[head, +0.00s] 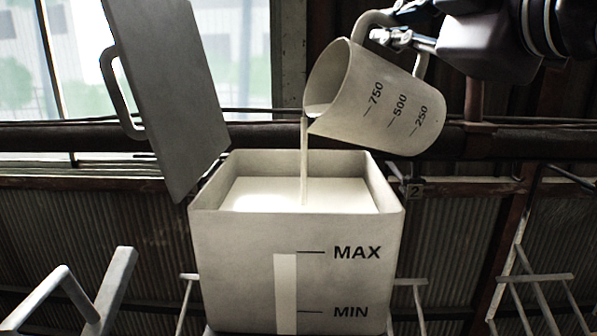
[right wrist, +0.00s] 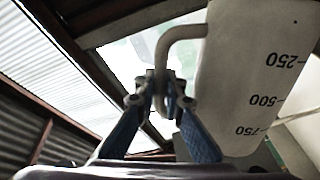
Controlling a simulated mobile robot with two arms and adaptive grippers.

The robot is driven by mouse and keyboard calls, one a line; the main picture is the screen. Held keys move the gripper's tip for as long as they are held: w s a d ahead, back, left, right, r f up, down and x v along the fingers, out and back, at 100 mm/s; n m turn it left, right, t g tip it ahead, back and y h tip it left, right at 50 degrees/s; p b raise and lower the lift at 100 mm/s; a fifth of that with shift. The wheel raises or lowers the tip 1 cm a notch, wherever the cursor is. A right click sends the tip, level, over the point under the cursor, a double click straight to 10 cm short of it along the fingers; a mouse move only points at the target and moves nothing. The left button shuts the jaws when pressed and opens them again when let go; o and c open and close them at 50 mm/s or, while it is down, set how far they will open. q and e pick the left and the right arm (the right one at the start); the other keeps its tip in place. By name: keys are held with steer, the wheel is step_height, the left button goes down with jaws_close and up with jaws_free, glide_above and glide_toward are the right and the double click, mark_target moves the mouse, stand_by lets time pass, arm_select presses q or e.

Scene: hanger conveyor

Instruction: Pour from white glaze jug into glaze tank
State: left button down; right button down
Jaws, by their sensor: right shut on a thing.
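The white glaze jug (head: 385,105), marked 750, 500 and 250, is tilted with its mouth down to the left. A thin white stream (head: 304,160) runs from its lip into the open glaze tank (head: 230,235). White liquid (head: 300,195) lies inside the tank, below the rim. My right gripper (head: 390,37) is shut on the jug's handle. In the right wrist view my right gripper (right wrist: 160,103) closes around the handle, with the jug (right wrist: 245,85) at the right. My left gripper is not in view.
The tank's lid (head: 165,85) stands open at the left with a loop handle. The tank front has MAX and MIN marks and a pale level strip (head: 286,290). White hanger frames (head: 65,290) stand at left and right (head: 540,285). A dark rail runs behind.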

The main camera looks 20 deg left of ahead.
steer(key=shift+s+a+n, duration=0.25)
steer(key=shift+n, duration=0.05)
stand_by(0.6)
steer(key=shift+w+d+f, duration=0.1)
steer(key=shift+w+d, duration=0.1)
steer(key=shift+d, duration=0.05)
steer(key=w+d+m, duration=0.1)
steer(key=m, duration=0.1)
steer(key=d+m+b, duration=0.1)
steer(key=m, duration=0.1)
steer(key=shift+w+d+m, duration=0.2)
steer(key=shift+w+m, duration=0.1)
steer(key=shift+w, duration=0.1)
steer(key=shift+w+d, duration=0.2)
steer(key=shift+d, duration=0.05)
steer(key=shift+s+a, duration=0.1)
